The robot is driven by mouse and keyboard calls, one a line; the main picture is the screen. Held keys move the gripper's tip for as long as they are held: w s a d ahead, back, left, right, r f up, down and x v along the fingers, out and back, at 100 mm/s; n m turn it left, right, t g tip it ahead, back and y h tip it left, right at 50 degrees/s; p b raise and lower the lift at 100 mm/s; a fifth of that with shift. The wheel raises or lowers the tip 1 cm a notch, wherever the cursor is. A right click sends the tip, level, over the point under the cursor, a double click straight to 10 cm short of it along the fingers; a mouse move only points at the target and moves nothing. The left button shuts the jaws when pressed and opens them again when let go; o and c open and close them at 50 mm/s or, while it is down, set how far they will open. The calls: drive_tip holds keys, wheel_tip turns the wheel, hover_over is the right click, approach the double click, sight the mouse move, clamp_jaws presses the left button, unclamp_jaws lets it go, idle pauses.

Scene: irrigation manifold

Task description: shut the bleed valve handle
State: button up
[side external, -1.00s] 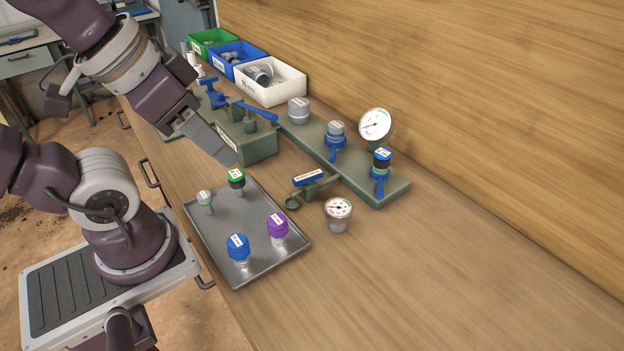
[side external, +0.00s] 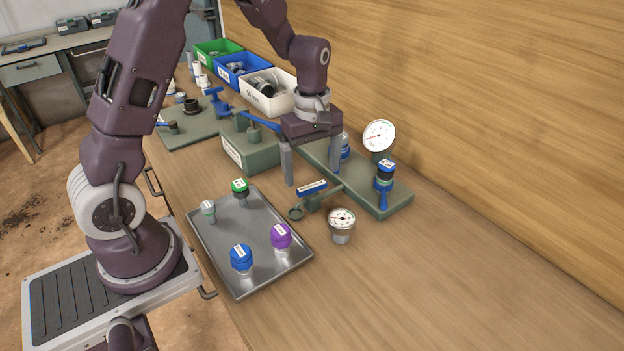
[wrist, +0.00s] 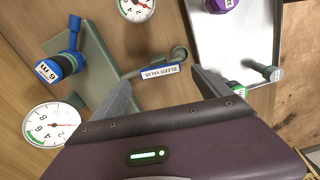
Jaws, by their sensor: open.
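The bleed valve handle (side external: 312,188) is a short blue bar with a white label, on a thin green pipe stub that ends in a round cup. In the wrist view the label on the handle (wrist: 159,70) reads BLEED VALVE, and the bar lies roughly along the stub. My gripper (side external: 312,174) points down, its two grey fingers wide apart, behind and above the handle. In the wrist view my gripper (wrist: 163,78) has a finger to each side of the handle, with nothing held between.
A loose gauge (side external: 341,222) stands close in front of the handle. The green manifold plate (side external: 401,203) carries a tall gauge (side external: 379,134) and a blue-capped valve (side external: 385,174). A tray (side external: 222,257) with several capped fittings lies left. The bench at front right is clear.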

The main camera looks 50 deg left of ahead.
sight(312, 186)
wheel_tip(312, 186, down, 4)
drive_tip(key=shift+r, duration=0.15)
drive_tip(key=shift+c, duration=0.2)
drive_tip(key=c, duration=1.3)
